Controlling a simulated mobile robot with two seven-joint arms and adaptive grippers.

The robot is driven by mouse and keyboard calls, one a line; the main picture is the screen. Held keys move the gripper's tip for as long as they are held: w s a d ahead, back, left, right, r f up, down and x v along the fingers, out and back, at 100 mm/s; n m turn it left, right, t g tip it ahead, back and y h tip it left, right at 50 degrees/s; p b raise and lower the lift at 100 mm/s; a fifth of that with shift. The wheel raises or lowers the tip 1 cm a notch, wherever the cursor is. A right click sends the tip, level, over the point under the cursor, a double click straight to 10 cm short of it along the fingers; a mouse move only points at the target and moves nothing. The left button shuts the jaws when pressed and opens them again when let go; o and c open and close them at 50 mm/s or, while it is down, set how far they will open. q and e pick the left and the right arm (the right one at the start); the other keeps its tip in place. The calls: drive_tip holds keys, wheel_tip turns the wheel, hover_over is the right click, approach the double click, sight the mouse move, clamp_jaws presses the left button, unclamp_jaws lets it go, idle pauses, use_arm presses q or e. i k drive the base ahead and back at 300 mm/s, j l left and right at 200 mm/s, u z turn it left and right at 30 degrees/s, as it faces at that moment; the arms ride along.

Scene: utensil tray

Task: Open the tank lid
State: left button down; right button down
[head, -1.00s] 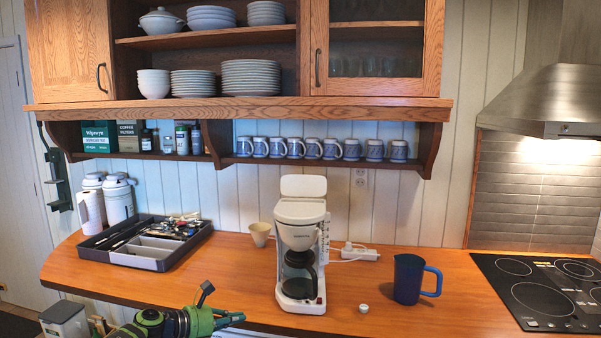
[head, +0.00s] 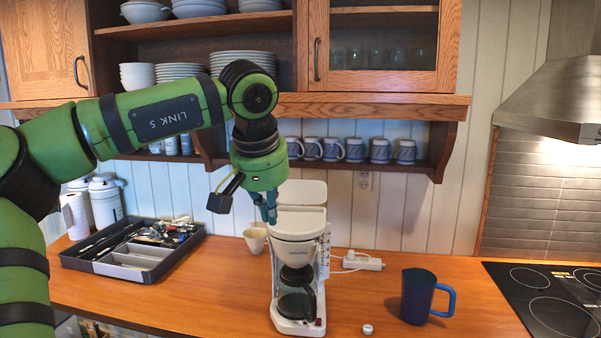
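The white coffee maker (head: 297,255) stands upright on the wooden counter, with its glass carafe (head: 296,300) in the base. Its tank lid (head: 303,192) stands raised at the back of the machine's top, as a pale upright panel. My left gripper (head: 267,214) points down at the left edge of the coffee maker's top, in front of the lid's left side in the picture. Its fingers look close together from this side, and I cannot tell whether they are apart or touch the machine. My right gripper is out of view.
A blue pitcher (head: 417,296) and a small white cap (head: 367,329) stand to the right. A power strip (head: 362,261) lies behind. A cream cup (head: 255,240) and a utensil tray (head: 78,262) are to the left. The mug shelf (head: 420,166) overhangs the counter's back.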

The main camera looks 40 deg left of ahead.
sight(292, 192)
drive_tip(key=i+j, duration=1.3)
